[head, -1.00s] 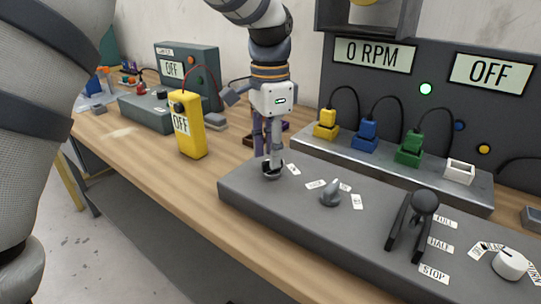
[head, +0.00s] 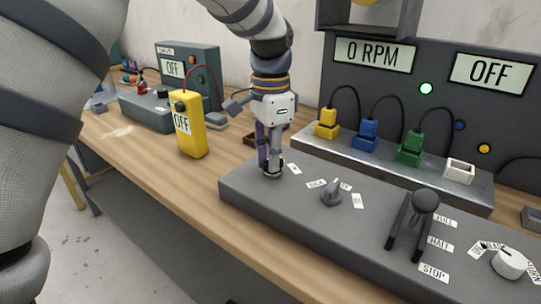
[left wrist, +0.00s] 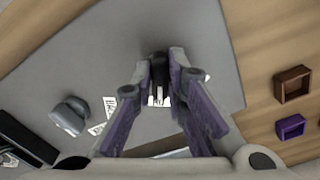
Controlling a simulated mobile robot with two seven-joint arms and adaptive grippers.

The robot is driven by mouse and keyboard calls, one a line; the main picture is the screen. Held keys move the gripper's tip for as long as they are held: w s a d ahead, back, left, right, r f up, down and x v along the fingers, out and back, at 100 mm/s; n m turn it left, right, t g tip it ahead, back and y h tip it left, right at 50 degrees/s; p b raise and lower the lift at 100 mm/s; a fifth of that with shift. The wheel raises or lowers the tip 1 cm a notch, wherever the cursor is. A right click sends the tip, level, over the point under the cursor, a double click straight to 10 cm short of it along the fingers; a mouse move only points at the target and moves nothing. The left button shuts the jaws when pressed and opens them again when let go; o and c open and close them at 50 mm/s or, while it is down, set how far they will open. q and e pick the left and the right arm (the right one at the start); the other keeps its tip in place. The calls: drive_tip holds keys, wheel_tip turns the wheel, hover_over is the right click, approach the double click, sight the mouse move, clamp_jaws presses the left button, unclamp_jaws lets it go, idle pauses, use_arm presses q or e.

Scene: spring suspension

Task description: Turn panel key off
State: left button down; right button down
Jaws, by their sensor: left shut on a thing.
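My left gripper (head: 273,168) points down at the left end of the grey control panel (head: 300,215). It is shut on the panel key (left wrist: 158,68), a small dark piece between the fingertips. In the head view the fingers mostly cover the key. In the left wrist view the two purple-grey fingers (left wrist: 158,85) close on it from both sides, above small white labels on the panel. The labels are too blurred to read there, so I cannot tell the key's setting. My right gripper is not in view.
A grey selector knob (head: 331,192), a black lever (head: 410,222) and a white dial (head: 509,263) stand on the panel to the right. Displays behind read "0 RPM" (head: 372,54) and "OFF" (head: 491,73). A yellow meter (head: 189,130) stands to the left.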

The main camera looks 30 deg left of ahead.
use_arm(q)
drive_tip(key=n, duration=0.5)
drive_tip(key=shift+d+n, duration=0.1)
drive_tip(key=shift+n, duration=0.2)
drive_tip(key=n, duration=0.5)
drive_tip(key=shift+d+n, duration=0.15)
drive_tip(key=shift+n, duration=0.25)
drive_tip(key=c, duration=1.6)
unclamp_jaws()
wheel_tip(320, 180, up, 12)
